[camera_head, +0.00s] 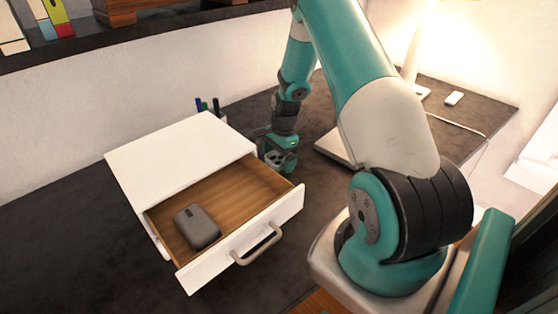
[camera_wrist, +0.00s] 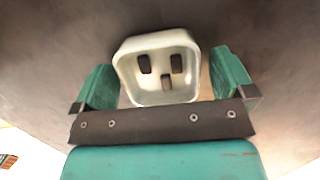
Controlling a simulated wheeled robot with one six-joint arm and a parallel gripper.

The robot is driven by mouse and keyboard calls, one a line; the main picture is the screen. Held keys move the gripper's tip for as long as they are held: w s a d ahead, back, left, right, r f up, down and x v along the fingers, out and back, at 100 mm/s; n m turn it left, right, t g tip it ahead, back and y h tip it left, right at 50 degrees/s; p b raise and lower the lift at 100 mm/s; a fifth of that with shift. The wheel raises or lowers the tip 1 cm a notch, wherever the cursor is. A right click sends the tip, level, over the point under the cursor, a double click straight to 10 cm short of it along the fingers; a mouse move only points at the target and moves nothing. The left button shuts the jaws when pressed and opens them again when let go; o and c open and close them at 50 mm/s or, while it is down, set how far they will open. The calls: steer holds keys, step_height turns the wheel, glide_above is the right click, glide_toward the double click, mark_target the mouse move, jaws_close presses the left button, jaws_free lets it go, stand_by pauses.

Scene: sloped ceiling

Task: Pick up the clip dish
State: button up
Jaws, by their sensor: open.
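The clip dish (camera_wrist: 160,42) is a small pale, rounded-square dish with three dark clips in it, seen from above in the wrist view. It sits on the dark desk between the two green fingers of my gripper (camera_wrist: 165,78). The fingers are apart, one on each side of the dish, with a gap visible on both sides. In the head view my gripper (camera_head: 278,158) is low over the desk, just right of the white drawer unit; I cannot make out the dish clearly there.
The white drawer unit (camera_head: 180,150) has its drawer pulled open, with a dark grey rounded object (camera_head: 197,227) inside and a handle (camera_head: 257,246) at the front. Pens (camera_head: 207,105) stand behind it. A lamp (camera_head: 416,70) and a small white object (camera_head: 454,98) are at the right.

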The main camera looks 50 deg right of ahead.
steer(key=c, duration=1)
steer(key=shift+r, duration=0.15)
